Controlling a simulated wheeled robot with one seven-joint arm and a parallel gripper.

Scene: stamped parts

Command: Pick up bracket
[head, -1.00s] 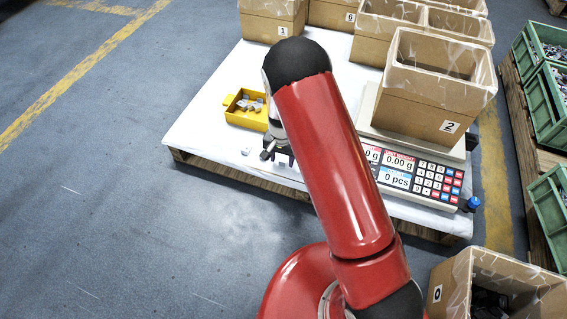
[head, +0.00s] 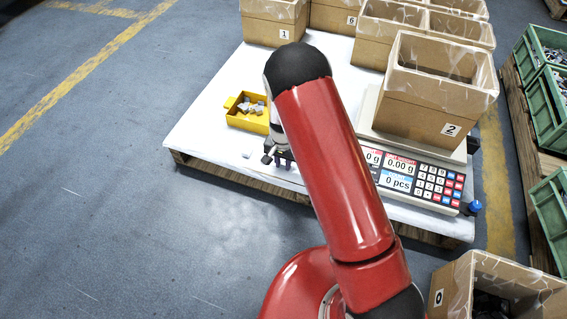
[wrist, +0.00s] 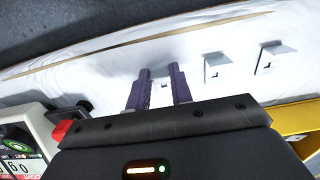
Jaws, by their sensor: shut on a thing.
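My gripper (wrist: 159,72) has two purple fingers pointing down at the white table cover, shut on a small pale grey bracket (wrist: 164,87) with a square hole. The bracket is partly hidden by the fingers and the gripper body. I cannot tell whether it touches the table. Two more brackets lie apart on the white surface to the right in the wrist view, a nearer one (wrist: 216,70) and a farther one (wrist: 270,58). In the head view my gripper (head: 284,165) is low at the table's front edge, partly behind my red arm.
A yellow bin (head: 236,119) with several grey parts stands behind my gripper to the left. A scale (head: 425,182) with a cardboard box (head: 420,112) on it stands to the right. More boxes line the back. The white table top (head: 205,120) is clear at left.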

